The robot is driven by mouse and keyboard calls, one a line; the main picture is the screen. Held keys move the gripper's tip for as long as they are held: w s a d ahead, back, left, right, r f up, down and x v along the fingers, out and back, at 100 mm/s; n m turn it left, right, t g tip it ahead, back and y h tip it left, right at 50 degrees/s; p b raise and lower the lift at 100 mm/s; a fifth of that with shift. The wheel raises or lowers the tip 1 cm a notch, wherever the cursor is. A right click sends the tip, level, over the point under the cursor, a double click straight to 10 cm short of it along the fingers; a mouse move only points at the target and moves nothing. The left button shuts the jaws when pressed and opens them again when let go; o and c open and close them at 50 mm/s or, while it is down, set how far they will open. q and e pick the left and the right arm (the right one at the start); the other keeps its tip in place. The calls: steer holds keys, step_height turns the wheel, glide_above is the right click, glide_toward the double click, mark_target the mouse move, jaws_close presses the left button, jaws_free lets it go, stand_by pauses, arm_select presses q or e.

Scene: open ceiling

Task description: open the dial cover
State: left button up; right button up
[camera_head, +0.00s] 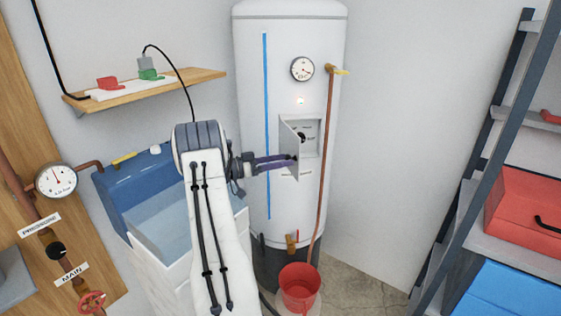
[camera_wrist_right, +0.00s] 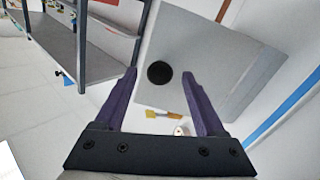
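The dial cover (camera_head: 289,138) is a grey flap on the front of the white tank (camera_head: 265,100). It stands swung out from the left side of a recessed panel, with a black dial (camera_head: 302,137) visible there. In the right wrist view the cover (camera_wrist_right: 205,55) is a grey plate with a round black knob (camera_wrist_right: 159,73). My right gripper (camera_head: 294,160) is at the cover's lower part, fingers pointing right. In the wrist view its fingers (camera_wrist_right: 160,78) are spread, with the knob showing in the gap and no finger clearly touching it. My left gripper is out of view.
A copper pipe (camera_head: 327,150) runs down the tank right of the panel. A red bucket (camera_head: 299,288) stands below. Floor between tank and rack is clear.

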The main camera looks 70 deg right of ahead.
mark_target(297, 145)
steer(key=r, duration=0.3)
steer(key=r+b, duration=0.1)
steer(key=shift+s+r, duration=0.25)
steer(key=shift+s, duration=0.1)
steer(key=s+r+b, duration=0.1)
steer(key=s+r, duration=0.5)
steer(key=s, duration=0.5)
steer(key=shift+r+b, duration=0.25)
steer(key=shift+b, duration=0.05)
